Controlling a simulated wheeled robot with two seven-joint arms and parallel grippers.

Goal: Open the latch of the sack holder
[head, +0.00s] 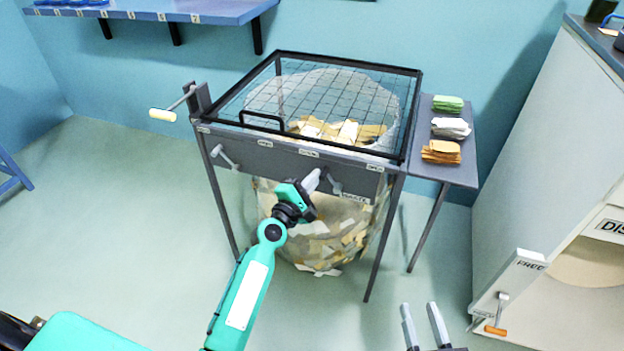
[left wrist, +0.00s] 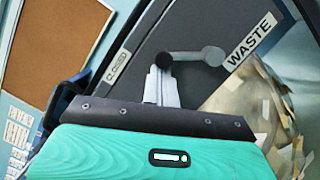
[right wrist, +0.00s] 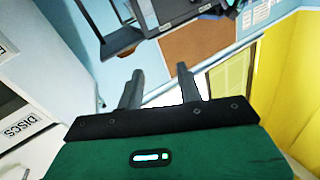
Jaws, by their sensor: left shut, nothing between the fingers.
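The sack holder (head: 385,175) is a dark grey frame with a mesh lid around a clear sack (head: 325,245) of paper scraps. A small grey latch lever (head: 333,183) is on the right of its front panel, by the WASTE label. My right gripper (head: 422,322) is open and empty, low and away from the holder.
A second lever (head: 224,157) is on the panel's left, and a crank (head: 165,113) sticks out at the upper left. A side shelf (head: 455,172) holds green, white and brown stacks. A grey cabinet (head: 545,150) stands at the right.

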